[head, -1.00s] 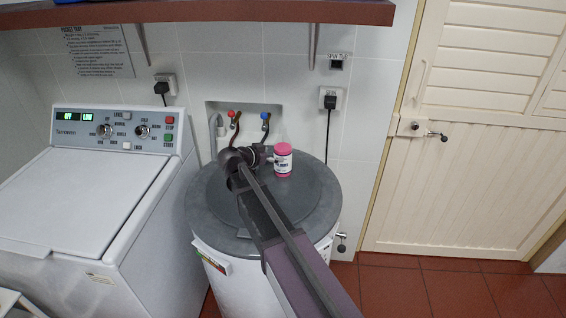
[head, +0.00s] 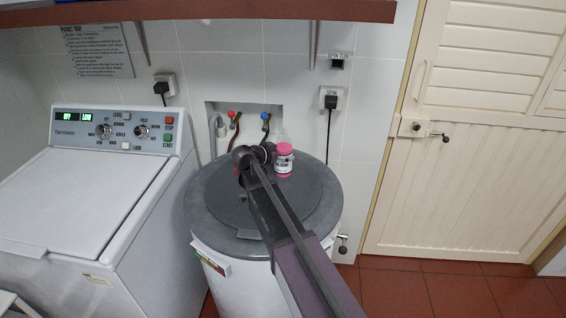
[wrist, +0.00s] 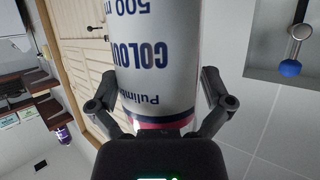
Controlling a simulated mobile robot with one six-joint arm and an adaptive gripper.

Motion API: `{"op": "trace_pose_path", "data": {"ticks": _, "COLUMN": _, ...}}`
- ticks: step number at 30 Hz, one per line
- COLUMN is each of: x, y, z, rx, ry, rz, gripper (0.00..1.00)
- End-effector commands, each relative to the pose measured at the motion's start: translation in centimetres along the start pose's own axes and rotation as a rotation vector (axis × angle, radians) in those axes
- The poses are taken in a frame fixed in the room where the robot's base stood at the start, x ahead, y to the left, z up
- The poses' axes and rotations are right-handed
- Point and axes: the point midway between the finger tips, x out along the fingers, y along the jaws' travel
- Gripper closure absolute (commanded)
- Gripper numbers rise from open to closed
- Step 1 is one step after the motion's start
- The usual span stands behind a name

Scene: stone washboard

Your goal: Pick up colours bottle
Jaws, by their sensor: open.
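The colours bottle (head: 284,161) is white with pink ends and stands upright on the grey lid of the round spin tub (head: 314,205). In the wrist view the bottle (wrist: 158,62) fills the middle, with "COLOU" and "500 m" on its label. My gripper (wrist: 158,98) is open, with one finger on each side of the bottle near its pink band. I cannot tell whether the fingers touch it. In the head view my gripper (head: 268,152) is at the bottle's left side and partly hidden by my wrist.
A washing machine (head: 85,195) stands to the left. Red and blue taps (head: 265,117) are in a wall recess behind the tub. A wooden shelf (head: 200,11) runs above. A cream door (head: 470,150) is to the right.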

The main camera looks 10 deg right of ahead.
Motion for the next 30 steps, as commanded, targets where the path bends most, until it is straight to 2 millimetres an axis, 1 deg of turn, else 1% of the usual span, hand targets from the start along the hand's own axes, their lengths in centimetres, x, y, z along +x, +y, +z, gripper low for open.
{"op": "trace_pose_path", "data": {"ticks": 11, "x": -0.03, "y": 0.01, "z": -0.01, "rx": 0.0, "ry": 0.0, "rz": 0.0, "gripper": 0.0}}
{"op": "trace_pose_path", "data": {"ticks": 12, "x": -0.04, "y": 0.01, "z": -0.01, "rx": 0.0, "ry": 0.0, "rz": 0.0, "gripper": 0.03}}
{"op": "trace_pose_path", "data": {"ticks": 14, "x": -0.04, "y": 0.01, "z": -0.01, "rx": 0.0, "ry": 0.0, "rz": 0.0, "gripper": 0.21}}
{"op": "trace_pose_path", "data": {"ticks": 15, "x": 0.03, "y": 0.06, "z": -0.04, "rx": 0.0, "ry": 0.0, "rz": 0.001, "gripper": 0.33}}
{"op": "trace_pose_path", "data": {"ticks": 17, "x": 0.06, "y": 0.08, "z": -0.05, "rx": 0.0, "ry": 0.0, "rz": 0.002, "gripper": 0.51}}
{"op": "trace_pose_path", "data": {"ticks": 18, "x": 0.06, "y": 0.09, "z": -0.05, "rx": 0.0, "ry": 0.0, "rz": 0.002, "gripper": 0.62}}
{"op": "trace_pose_path", "data": {"ticks": 19, "x": 0.07, "y": 0.09, "z": -0.05, "rx": 0.0, "ry": 0.0, "rz": 0.002, "gripper": 0.69}}
{"op": "trace_pose_path", "data": {"ticks": 30, "x": -0.01, "y": 0.09, "z": -0.26, "rx": 0.0, "ry": 0.001, "rz": 0.002, "gripper": 0.69}}
